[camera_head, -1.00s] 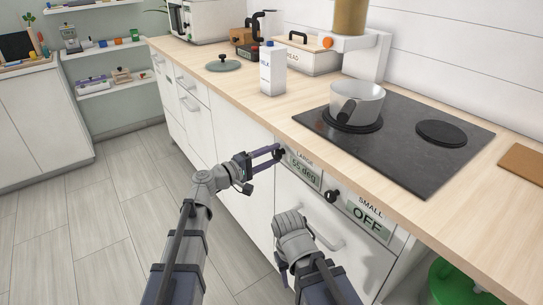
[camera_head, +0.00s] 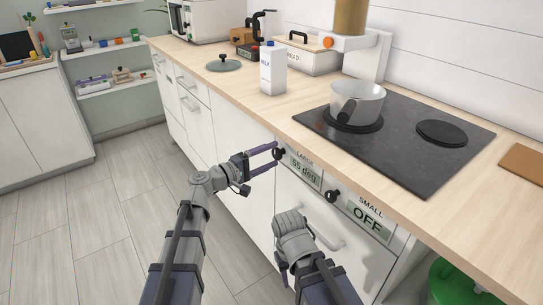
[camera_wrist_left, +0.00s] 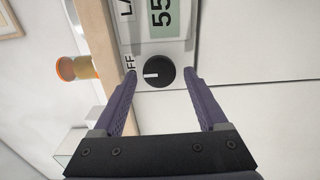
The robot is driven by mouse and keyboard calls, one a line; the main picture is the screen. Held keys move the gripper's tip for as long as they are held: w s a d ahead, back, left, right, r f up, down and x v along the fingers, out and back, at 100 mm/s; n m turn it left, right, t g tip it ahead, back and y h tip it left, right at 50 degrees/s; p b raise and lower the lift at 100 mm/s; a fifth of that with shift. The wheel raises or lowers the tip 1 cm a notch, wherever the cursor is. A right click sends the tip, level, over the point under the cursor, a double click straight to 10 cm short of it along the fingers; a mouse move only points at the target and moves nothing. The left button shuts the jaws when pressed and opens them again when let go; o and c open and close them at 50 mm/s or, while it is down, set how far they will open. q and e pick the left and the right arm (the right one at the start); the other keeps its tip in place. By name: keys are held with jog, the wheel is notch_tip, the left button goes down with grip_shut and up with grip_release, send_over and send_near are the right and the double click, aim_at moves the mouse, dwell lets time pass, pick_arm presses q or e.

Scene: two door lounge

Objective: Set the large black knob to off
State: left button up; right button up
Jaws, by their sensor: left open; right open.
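The large black knob (camera_head: 279,154) is on the stove's front panel, beside the LARGE display (camera_head: 304,173). In the left wrist view the knob (camera_wrist_left: 160,71) is round with a white pointer line facing left, toward the partly visible OFF lettering. The display there (camera_wrist_left: 163,18) shows 55. My left gripper (camera_head: 274,155) is open in front of the knob. In the left wrist view its fingertips (camera_wrist_left: 160,77) lie on either side of the knob, with gaps. My right gripper (camera_head: 283,268) is low, in front of the cabinet, empty, partly hidden by its own wrist.
The small knob (camera_head: 333,196) sits by a display reading OFF (camera_head: 367,219). A pot (camera_head: 357,102) stands on the black cooktop (camera_head: 400,135). A drawer handle (camera_head: 326,235) is below the panel. A milk carton (camera_head: 272,69) stands on the counter. The floor at left is clear.

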pick_arm(q)
jog(key=v, duration=0.7)
jog(key=s+f+m+g+y, duration=0.3)
jog(key=s+f, duration=0.1)
jog(key=f, duration=0.4)
jog(key=s+f+m+g+y, duration=0.25)
jog(key=s+f+g, duration=0.2)
jog(key=f, duration=0.25)
jog(key=s+a+f+m+g+y, duration=0.2)
jog(key=s+a+f+y, duration=0.55)
jog(key=a+y, duration=0.2)
jog(key=s+d+m+g, duration=0.1)
jog(key=s+d+m, duration=0.4)
jog(key=d, duration=0.4)
notch_tip(320, 180, up, 29)
jog(key=s+d+n+p, duration=0.1)
jog(key=p, duration=2.7)
jog(key=shift+s+y, duration=0.2)
jog(key=shift+y, duration=0.2)
